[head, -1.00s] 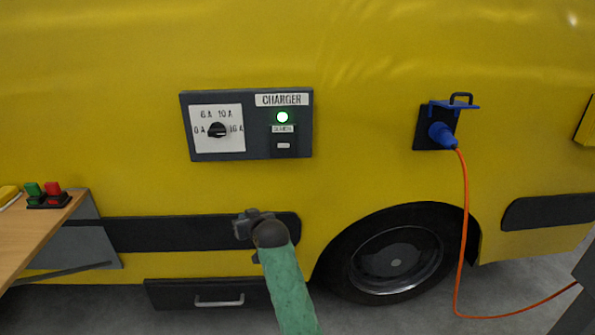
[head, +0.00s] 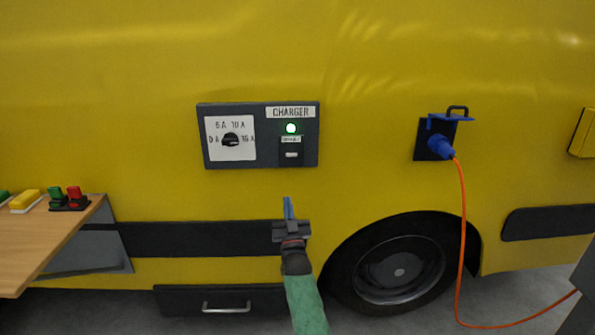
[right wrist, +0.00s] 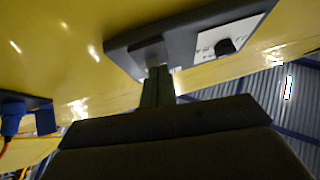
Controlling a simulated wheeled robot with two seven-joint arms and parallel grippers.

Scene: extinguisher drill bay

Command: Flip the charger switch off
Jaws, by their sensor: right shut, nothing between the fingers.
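The dark charger panel (head: 262,160) is fixed to the yellow vehicle side. Its right half has a CHARGER label, a lit green lamp (head: 291,128) and a dark rocker switch (head: 291,153) with a pale mark below the lamp. Its left half has a white dial plate with a black knob (head: 231,140). My right gripper (head: 289,207) is shut and empty, fingers pointing up, just below the switch. In the right wrist view its fingers (right wrist: 158,80) overlap the panel (right wrist: 185,38) near the switch area; I cannot tell whether they touch. My left gripper is not in view.
A blue plug (head: 440,147) with an orange cable (head: 464,230) sits in a socket to the right, the cable hanging past the wheel (head: 398,270). A wooden shelf (head: 60,235) with coloured switches (head: 69,198) is at left. A drawer handle (head: 226,309) is below.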

